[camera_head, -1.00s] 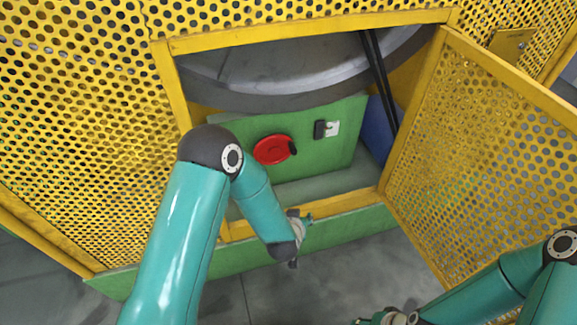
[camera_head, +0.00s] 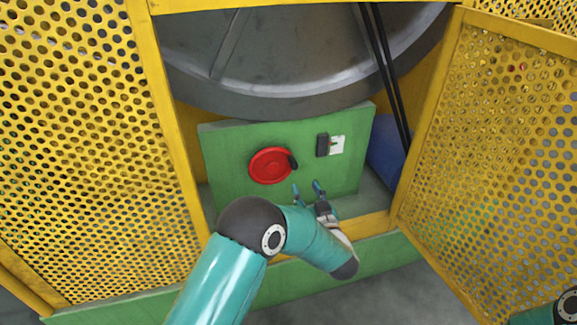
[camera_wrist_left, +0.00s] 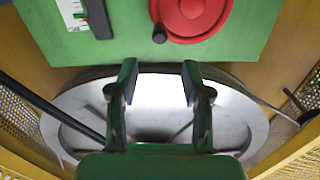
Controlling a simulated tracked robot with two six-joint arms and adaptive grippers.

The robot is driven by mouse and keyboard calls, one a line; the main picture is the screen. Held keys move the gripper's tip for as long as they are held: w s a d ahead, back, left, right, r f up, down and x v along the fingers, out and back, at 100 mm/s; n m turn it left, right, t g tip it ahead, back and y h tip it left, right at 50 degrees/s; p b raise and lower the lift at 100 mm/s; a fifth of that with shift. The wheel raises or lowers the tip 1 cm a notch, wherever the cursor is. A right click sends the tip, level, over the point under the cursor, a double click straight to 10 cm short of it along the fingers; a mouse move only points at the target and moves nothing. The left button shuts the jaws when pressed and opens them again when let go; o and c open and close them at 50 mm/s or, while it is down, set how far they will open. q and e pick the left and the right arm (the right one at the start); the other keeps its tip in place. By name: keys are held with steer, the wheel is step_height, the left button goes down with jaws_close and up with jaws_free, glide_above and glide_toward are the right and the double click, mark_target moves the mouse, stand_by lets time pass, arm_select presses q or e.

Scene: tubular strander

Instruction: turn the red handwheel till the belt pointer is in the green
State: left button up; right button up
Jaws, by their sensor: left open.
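The red handwheel (camera_head: 270,165) sits on the green panel inside the open guard, with a dark knob at its right edge. It also shows at the top of the left wrist view (camera_wrist_left: 190,14). Right of it on the panel is a white scale plate (camera_head: 337,145) beside a black block. The plate is partly cut off in the left wrist view (camera_wrist_left: 72,12); the pointer's reading is too small to tell. My left gripper (camera_head: 307,190) is open and empty, below and right of the wheel, apart from it. My right gripper is out of view.
The yellow mesh door (camera_head: 490,150) stands open on the right, and a mesh guard (camera_head: 85,150) closes off the left. A large grey wheel (camera_head: 300,60) and dark belts (camera_head: 387,80) are above the panel. The yellow sill (camera_head: 365,227) crosses below the opening.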

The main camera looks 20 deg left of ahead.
mark_target(295, 168)
arm_select(q)
steer(key=b+x, duration=0.2)
steer(key=x, duration=1)
jaws_close()
